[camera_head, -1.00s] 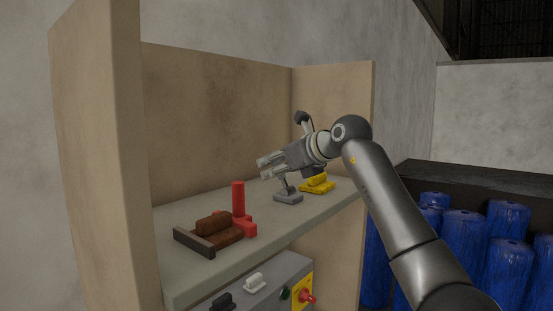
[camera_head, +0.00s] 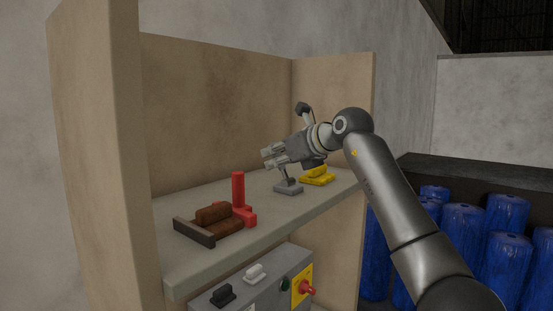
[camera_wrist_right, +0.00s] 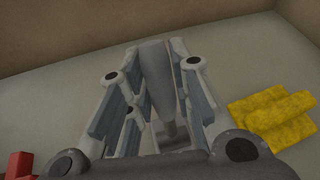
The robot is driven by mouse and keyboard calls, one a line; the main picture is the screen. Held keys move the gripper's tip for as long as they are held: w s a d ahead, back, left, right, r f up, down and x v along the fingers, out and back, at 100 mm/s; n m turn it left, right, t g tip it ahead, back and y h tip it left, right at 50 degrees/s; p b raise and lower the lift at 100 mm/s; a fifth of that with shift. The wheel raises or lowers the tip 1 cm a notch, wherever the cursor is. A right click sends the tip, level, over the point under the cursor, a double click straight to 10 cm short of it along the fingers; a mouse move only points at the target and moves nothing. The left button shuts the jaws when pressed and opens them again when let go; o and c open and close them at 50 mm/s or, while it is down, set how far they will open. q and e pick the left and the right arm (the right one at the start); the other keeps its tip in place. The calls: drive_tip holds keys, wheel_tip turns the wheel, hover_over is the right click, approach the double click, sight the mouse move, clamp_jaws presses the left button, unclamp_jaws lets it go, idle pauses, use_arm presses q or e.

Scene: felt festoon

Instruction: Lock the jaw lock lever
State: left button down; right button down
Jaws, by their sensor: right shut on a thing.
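A grey lever stands on a small grey base (camera_head: 288,188) on the shelf, between a red upright lever and a yellow piece. My right gripper (camera_head: 268,157) reaches in from the right over this base and is shut on the lever's upper part, which it mostly hides in the head view. In the right wrist view the grey lever (camera_wrist_right: 154,72) stands between the two fingers of my right gripper (camera_wrist_right: 157,58), and its thin stem and base lie below, partly hidden. No label shows which lever is the jaw lock. My left gripper is not in view.
The red lever (camera_head: 238,188) and a brown block in a dark holder (camera_head: 194,232) stand left on the shelf (camera_head: 175,262). The yellow piece (camera_head: 317,178) is close to the right. A grey control box (camera_head: 235,293) sits below. Wooden panels (camera_head: 100,150) enclose the shelf.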

drive_tip(key=t+y+b, duration=0.1)
drive_tip(key=b, duration=0.2)
drive_tip(key=s+d+t+y+b, duration=0.1)
drive_tip(key=b, duration=0.3)
drive_tip(key=d+m+t+y+b, duration=0.1)
drive_tip(key=b, duration=0.3)
drive_tip(key=shift+s+d+t+y, duration=0.25)
drive_tip(key=shift+s+t+y, duration=0.05)
drive_tip(key=shift+s+y, duration=0.1)
drive_tip(key=shift+s+d+r+t+y+b, duration=0.3)
drive_tip(key=shift+t+b, duration=0.4)
drive_tip(key=shift+b, duration=0.7)
drive_tip(key=c, duration=1.3)
unclamp_jaws()
drive_tip(key=shift+d+r, duration=0.1)
drive_tip(key=shift+d, duration=0.05)
drive_tip(key=v, duration=1.2)
